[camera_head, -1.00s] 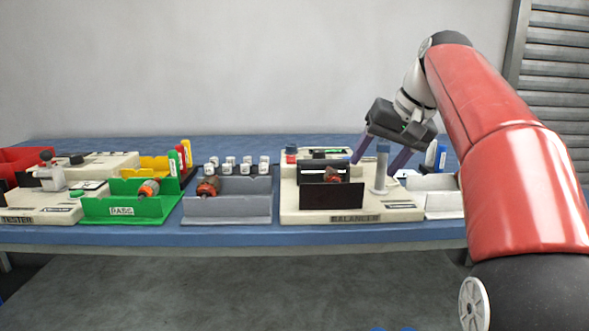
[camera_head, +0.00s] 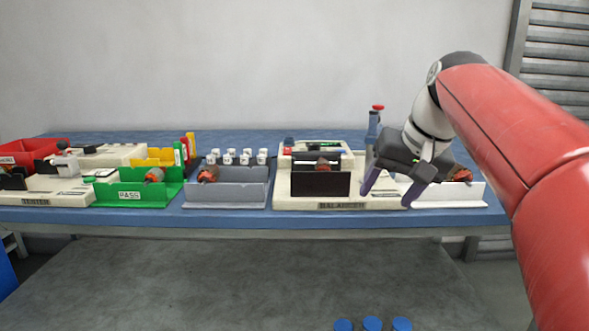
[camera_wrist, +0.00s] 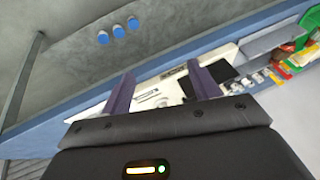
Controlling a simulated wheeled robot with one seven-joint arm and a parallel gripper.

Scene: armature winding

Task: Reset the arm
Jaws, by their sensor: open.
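My gripper (camera_head: 391,192) is open, with its two purple fingers apart and nothing between them. In the head view it hangs in front of the right end of the balancer (camera_head: 390,203), beside the white tray (camera_head: 440,204). In the wrist view the open fingers (camera_wrist: 160,88) point toward the bench edge, with the balancer's pale base behind them. An armature sits in the balancer behind its dark front plate (camera_head: 320,184). Another armature (camera_head: 461,175) shows in the white tray, partly hidden by my gripper.
A grey tray (camera_head: 226,195) holds an armature, with several white cups (camera_head: 245,157) behind it. A green PASS bin (camera_head: 128,194) holds another. The tester (camera_head: 38,193) and red bin (camera_head: 40,148) stand at the left. Blue discs (camera_head: 372,324) show low in front of the bench.

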